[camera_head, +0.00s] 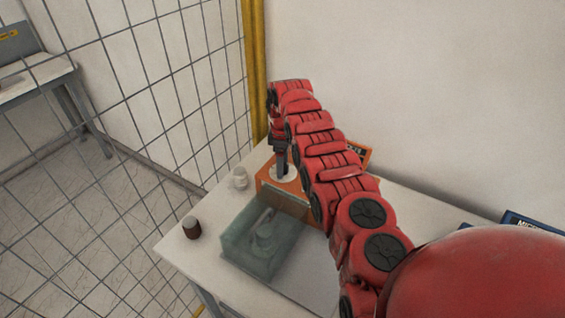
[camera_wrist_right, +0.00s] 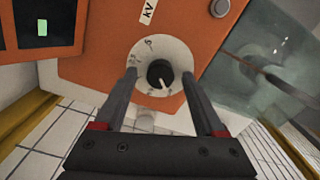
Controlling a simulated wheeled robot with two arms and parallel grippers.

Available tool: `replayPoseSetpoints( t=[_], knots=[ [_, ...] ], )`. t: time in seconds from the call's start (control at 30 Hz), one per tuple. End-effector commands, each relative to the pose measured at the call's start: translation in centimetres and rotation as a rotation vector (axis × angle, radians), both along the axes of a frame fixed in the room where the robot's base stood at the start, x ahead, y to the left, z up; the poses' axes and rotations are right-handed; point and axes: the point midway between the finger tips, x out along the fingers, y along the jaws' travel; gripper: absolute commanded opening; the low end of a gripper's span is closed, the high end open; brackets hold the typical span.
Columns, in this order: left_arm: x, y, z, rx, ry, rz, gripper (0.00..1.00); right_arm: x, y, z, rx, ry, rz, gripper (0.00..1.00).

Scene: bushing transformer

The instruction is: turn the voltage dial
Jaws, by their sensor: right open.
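The voltage dial is a black knob (camera_wrist_right: 160,73) on a round white scale plate on the orange control unit (camera_wrist_right: 100,42), marked "kV", in the right wrist view. My right gripper (camera_wrist_right: 160,85) is open, with one finger on each side of the knob. The fingers reach over the edges of the white plate; I cannot tell whether they touch the knob. In the head view the orange unit (camera_head: 283,196) stands on the table and my right gripper (camera_head: 281,165) points down at it. The knob is hidden there. My left gripper is not in view.
A clear greenish box (camera_head: 262,243) with a part inside stands in front of the orange unit on the white table (camera_head: 180,250). A white bushing (camera_head: 240,178) and a dark brown cylinder (camera_head: 191,227) stand to the left. A wire mesh fence (camera_head: 150,90) borders the table.

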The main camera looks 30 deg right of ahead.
Motion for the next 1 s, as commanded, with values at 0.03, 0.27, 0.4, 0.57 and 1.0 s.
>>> replayPoseSetpoints(
  t=[0.03,0.27,0.4,0.57,1.0],
  knots=[
    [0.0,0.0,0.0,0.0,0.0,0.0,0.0,0.0,0.0,0.0,0.0,0.0,0.0,0.72],
    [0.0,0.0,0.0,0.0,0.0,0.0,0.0,0.0,0.0,0.0,0.0,0.0,0.0,0.47],
    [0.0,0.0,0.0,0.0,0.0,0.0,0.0,0.0,0.0,0.0,0.0,0.0,0.0,0.22],
    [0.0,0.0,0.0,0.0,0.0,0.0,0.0,0.0,0.0,0.0,0.0,0.0,0.0,0.0],
    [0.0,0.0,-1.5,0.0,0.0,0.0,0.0,0.1,0.0,-0.4,0.0,-0.003,-0.082,0.0]
  ],
)
